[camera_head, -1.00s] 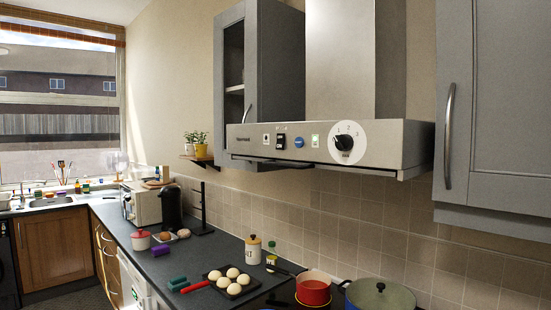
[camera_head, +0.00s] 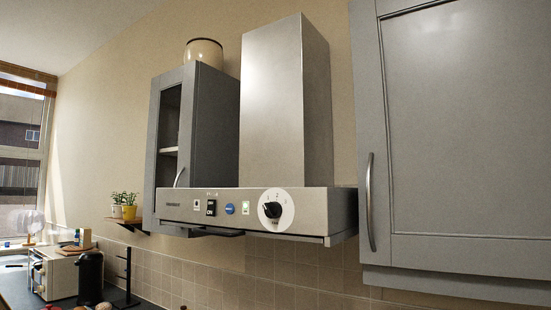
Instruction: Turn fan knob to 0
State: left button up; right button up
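The fan knob (camera_head: 272,210) is a black dial on a round white plate with small markings, at the right part of the range hood's front panel (camera_head: 320,210). Its pointer appears to aim up and to the left, but the markings are too small to read for sure. Neither of my grippers is in view.
A grey glass-door cabinet (camera_head: 205,140) hangs left of the hood, with a pot (camera_head: 203,54) on top. A large grey cabinet (camera_head: 460,130) with a long handle hangs at the right. Potted plants (camera_head: 129,208) stand on a small shelf. The space before the hood looks clear.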

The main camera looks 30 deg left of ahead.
aim_at(273, 209)
jog(key=j+z, duration=0.1)
jog(key=j, duration=2)
